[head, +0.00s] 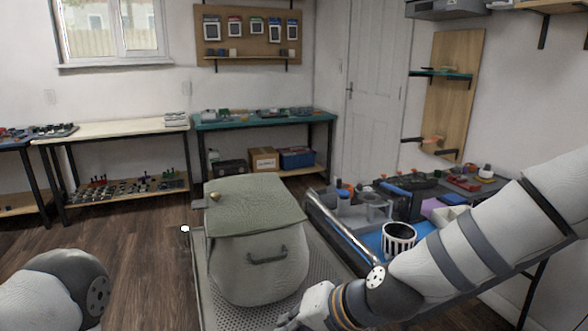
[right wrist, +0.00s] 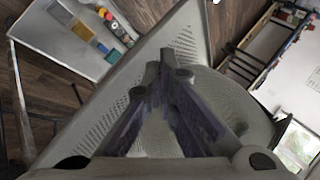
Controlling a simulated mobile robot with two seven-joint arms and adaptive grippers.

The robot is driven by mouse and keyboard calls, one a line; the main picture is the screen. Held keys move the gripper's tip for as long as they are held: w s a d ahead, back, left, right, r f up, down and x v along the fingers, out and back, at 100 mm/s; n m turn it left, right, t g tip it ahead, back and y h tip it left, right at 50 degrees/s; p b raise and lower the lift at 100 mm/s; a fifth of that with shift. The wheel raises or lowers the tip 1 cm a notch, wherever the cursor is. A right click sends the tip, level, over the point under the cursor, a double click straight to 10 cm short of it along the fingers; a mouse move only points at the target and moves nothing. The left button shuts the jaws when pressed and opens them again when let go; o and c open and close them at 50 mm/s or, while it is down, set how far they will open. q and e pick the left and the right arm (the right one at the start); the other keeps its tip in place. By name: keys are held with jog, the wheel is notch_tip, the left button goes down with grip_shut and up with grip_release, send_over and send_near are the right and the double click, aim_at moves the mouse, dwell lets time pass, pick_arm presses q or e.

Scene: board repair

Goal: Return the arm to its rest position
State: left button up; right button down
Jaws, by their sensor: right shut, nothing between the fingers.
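My right arm (head: 470,230) comes in from the right edge of the head view and slopes down to the bottom middle. My right gripper shows only in part at the bottom edge of the head view. In the right wrist view the gripper (right wrist: 165,78) has its two fingers together at the tips, with nothing between them. Of my left arm (head: 60,290), only a rounded grey link shows at the bottom left of the head view. My left gripper is out of view.
A workbench with a blue mat (head: 372,243) stands under my right arm. A black-and-white slotted cup (head: 398,232) stands on it, close to the forearm. A teal-topped bench (head: 300,119) and a cream-topped bench (head: 110,130) line the back wall. The wooden floor (head: 145,235) at left is clear.

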jog(key=s+d+f+g+h, duration=0.2)
jog(key=s+d+f, duration=0.4)
jog(key=s+f, duration=0.3)
jog(key=s+d+f+g+h, duration=0.1)
jog(key=s+d+f+h, duration=0.1)
jog(key=s+d+f, duration=0.5)
jog(key=s+d+f+n+g+h, duration=0.1)
jog(key=s+d, duration=0.4)
jog(key=s, duration=0.6)
jog(key=s+d+f+n+g+h, duration=0.1)
jog(key=s+d, duration=0.4)
jog(key=s, duration=0.5)
jog(key=shift+s+d+f+g+h, duration=0.35)
jog(key=shift+f+g+h, duration=0.4)
jog(key=shift+f, duration=0.2)
